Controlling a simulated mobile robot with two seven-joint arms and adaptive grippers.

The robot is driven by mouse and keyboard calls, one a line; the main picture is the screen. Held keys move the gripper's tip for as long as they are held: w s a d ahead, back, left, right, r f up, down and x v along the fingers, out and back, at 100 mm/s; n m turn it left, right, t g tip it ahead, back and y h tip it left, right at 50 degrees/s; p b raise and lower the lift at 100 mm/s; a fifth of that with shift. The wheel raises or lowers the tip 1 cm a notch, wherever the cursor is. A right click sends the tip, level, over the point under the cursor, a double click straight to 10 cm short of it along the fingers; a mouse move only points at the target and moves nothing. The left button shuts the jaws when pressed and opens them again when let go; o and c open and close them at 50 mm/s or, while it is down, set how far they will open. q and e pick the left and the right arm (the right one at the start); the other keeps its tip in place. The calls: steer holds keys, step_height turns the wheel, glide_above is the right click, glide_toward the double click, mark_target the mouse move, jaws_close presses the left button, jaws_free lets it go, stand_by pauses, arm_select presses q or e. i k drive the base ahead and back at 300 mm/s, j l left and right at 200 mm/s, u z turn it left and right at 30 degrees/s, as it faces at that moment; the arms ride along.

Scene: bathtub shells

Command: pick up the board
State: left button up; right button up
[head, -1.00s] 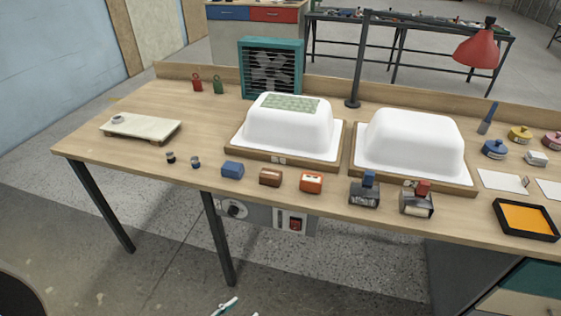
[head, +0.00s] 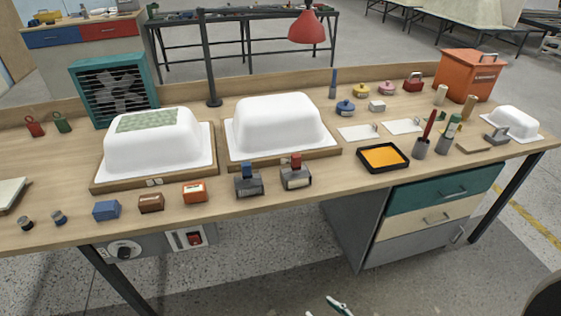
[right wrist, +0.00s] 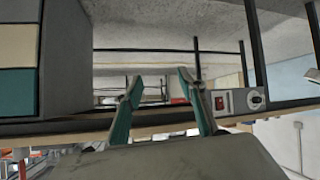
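Two things could be the board. A pale slab (head: 10,194) is cut off by the left edge of the head view, at the table's left. A flat brown wooden piece (head: 475,147) lies near the right end of the table. I cannot tell which is meant. My right gripper (right wrist: 159,76) is open and empty in the right wrist view, its teal fingers apart, facing the underside and front of the bench. Its tips show at the bottom of the head view (head: 326,309), well away from both. My left gripper is not in view.
Two white tub shells (head: 152,150) (head: 275,125) stand mid-table, with a fan (head: 115,88) and a lamp (head: 307,27) behind. Small blocks and rollers line the front edge. An orange tray (head: 384,157), brush cups and an orange box (head: 467,75) stand right. Drawers (head: 445,190) are below.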

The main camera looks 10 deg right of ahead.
mark_target(478, 145)
steer(key=z, duration=1.8)
steer(key=i+l, duration=0.15)
steer(key=i+z, duration=0.05)
steer(key=i, duration=0.05)
